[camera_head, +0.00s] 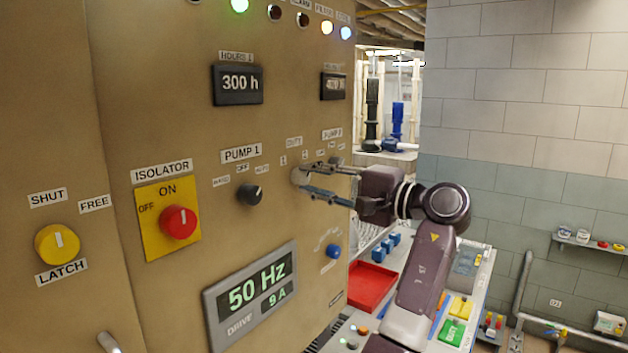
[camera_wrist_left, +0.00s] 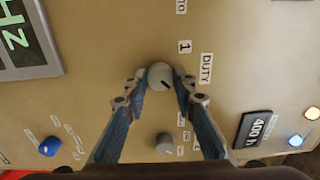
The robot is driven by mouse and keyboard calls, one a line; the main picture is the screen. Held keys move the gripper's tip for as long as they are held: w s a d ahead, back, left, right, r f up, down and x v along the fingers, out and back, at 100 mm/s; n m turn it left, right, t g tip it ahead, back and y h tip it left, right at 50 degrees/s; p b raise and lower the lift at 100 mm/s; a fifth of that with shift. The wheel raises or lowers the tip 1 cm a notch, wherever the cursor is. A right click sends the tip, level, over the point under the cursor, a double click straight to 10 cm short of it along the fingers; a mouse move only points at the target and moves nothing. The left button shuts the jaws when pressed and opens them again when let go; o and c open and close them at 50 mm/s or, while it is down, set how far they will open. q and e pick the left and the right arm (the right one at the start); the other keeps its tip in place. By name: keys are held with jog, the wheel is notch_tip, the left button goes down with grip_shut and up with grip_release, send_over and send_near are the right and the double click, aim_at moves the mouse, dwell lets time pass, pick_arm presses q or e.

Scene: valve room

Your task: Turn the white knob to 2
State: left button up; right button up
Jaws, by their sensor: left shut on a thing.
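The white knob (camera_wrist_left: 159,74) sits on the tan panel below the DUTY label (camera_head: 293,142). It also shows in the head view (camera_head: 298,176), partly behind my fingers. My left gripper (camera_head: 306,180) is shut on it, one finger on each side; the fingertips also show in the wrist view (camera_wrist_left: 163,84). A short dark mark on the knob points to the lower right in the wrist view. The 1 label (camera_wrist_left: 184,46) is clear beside the knob there; the 2 is not readable, likely behind a finger. My right gripper is not in view.
A grey knob (camera_wrist_left: 165,144) and a blue knob (camera_head: 333,251) are close by on the panel. The black PUMP 1 knob (camera_head: 249,195) and red isolator knob (camera_head: 178,222) are further left. A red tray (camera_head: 372,287) lies on the bench beside the panel.

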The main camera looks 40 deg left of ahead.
pick_arm(q)
jog(key=o, duration=1.2)
jog(key=shift+c, duration=0.2)
jog(key=shift+d, duration=0.15)
jog(key=w+d, duration=0.1)
jog(key=d, duration=1)
jog(key=shift+w+d+f, duration=0.15)
jog(key=shift+w+d, duration=0.1)
jog(key=shift+d, duration=0.1)
